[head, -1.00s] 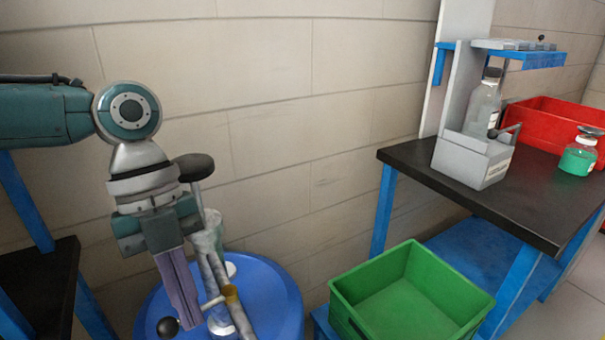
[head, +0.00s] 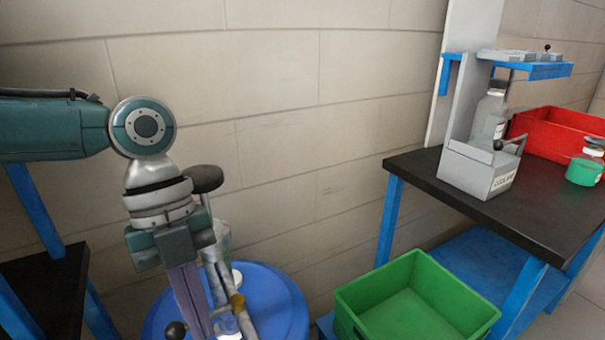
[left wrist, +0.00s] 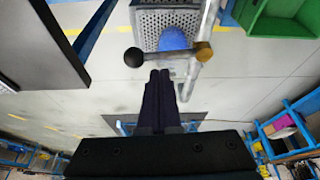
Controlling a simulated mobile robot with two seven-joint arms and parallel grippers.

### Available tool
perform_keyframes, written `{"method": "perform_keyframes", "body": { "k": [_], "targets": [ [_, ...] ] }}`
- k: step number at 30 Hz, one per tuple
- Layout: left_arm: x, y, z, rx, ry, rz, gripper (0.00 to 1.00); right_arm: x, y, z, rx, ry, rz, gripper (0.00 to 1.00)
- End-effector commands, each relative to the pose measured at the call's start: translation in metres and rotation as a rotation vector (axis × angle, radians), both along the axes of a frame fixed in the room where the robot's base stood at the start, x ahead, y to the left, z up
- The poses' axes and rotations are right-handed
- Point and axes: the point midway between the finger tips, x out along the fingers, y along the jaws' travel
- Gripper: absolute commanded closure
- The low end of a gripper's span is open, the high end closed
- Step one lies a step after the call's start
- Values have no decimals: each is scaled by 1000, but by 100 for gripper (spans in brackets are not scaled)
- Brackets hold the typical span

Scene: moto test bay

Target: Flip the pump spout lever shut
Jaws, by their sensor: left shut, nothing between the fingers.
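The pump stands on a blue drum (head: 280,312), with a grey pipe and a black top knob (head: 205,178). Its spout lever has a black ball end (head: 176,331) and a brass pivot (head: 237,301). In the left wrist view the ball (left wrist: 134,57) is left of the fingertips and the brass pivot (left wrist: 203,51) is to their right. My left gripper (left wrist: 160,73) is shut and empty, its tips close to the lever bar; I cannot tell whether they touch. In the head view my left gripper (head: 192,310) hides part of the lever. My right gripper is not in view.
A green crate (head: 345,309) stands right of the drum. A dark-topped bench (head: 430,185) at the right carries a grey holder with a bottle, a red bin (head: 560,135) and a green-filled jar (head: 583,172). A wall is behind; another dark surface (head: 40,290) is at far left.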

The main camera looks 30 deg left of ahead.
Motion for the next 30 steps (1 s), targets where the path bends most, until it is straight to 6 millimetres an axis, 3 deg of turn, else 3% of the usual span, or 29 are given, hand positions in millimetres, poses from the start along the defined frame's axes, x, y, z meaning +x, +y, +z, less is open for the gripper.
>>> {"method": "perform_keyframes", "body": {
  "k": [1,4,12,18,30],
  "targets": [
    [-2,-9,9,-6,0,-3,100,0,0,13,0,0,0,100],
    [-5,-23,15,-4,-1,1,100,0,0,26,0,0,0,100],
    [6,1,68,1,-5,5,100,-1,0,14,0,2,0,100],
    [10,9,93,-1,-2,4,100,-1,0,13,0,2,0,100],
    [10,11,100,-2,0,4,100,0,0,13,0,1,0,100]
  ]
}}
